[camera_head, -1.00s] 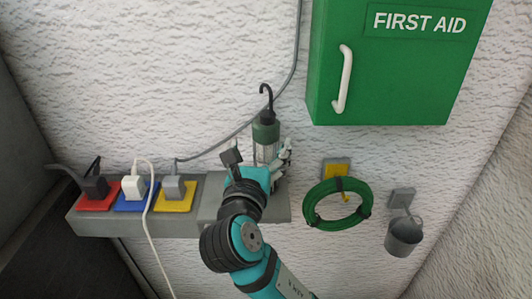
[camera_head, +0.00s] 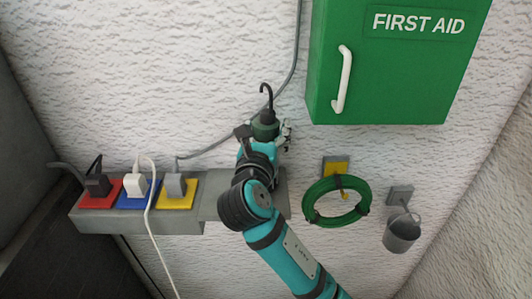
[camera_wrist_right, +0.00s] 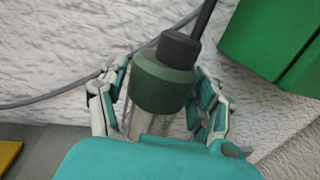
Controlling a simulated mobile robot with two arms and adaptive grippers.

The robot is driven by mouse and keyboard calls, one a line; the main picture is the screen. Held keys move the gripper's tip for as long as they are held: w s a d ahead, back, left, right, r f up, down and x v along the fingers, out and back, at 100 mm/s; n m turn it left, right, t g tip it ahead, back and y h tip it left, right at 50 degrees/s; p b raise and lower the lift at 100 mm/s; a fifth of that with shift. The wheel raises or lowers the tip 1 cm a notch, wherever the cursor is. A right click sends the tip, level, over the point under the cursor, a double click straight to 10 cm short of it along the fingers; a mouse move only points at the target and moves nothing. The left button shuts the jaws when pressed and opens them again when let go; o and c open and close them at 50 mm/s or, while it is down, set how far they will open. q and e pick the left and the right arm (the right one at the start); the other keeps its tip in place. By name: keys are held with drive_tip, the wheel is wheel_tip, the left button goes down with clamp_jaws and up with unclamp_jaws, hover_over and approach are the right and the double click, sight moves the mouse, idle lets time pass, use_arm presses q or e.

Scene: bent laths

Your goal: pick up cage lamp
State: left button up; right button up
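The cage lamp (camera_head: 264,128) stands upright against the white wall, with a dark green cap and a black hook on top. My right gripper (camera_head: 264,134) is at the lamp and hides its lower part in the head view. In the right wrist view the green cap of the lamp (camera_wrist_right: 164,82) and part of its clear cage lie between the two fingers of my right gripper (camera_wrist_right: 160,103). The fingers are spread on both sides, with a narrow gap visible at each side. My left gripper is not in view.
A grey ledge (camera_head: 214,207) carries plugs on red, blue and yellow plates to the left. A green first aid cabinet (camera_head: 395,75) hangs upper right. A green hose coil (camera_head: 320,215) and a grey bucket (camera_head: 402,236) hang right. A grey cable (camera_head: 284,88) runs behind the lamp.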

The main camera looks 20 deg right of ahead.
drive_tip(key=c, duration=1.1)
clamp_jaws()
drive_tip(key=shift+r, duration=0.1)
